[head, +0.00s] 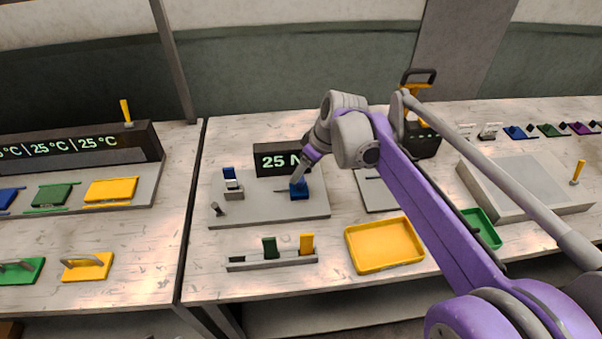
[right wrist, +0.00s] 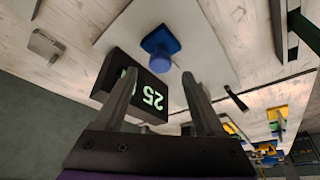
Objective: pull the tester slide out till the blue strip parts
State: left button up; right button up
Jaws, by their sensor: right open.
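The tester's grey base plate (head: 265,211) stands on the middle table, with a black display (head: 270,160) reading 25 N behind it. The blue slide block (head: 299,191) is on the plate's right side; its round blue knob shows in the right wrist view (right wrist: 160,62). A small blue piece (head: 229,173), perhaps the strip, stands at a grey clamp (head: 233,189) on the left; I cannot tell whether it is whole. My right gripper (head: 300,180) is open just above the slide, its fingertips either side of the knob without visible grip. My left gripper is out of view.
A grey rack (head: 272,262) with green and yellow strips stands in front of the plate. An empty yellow tray (head: 385,246) lies to its right, with a green tray (head: 482,229) farther right. My right arm crosses above the table's right side.

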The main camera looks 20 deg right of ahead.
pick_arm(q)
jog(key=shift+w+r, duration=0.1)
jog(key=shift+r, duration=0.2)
pick_arm(e)
jog(key=v, duration=0.7)
jog(key=shift+f, duration=0.15)
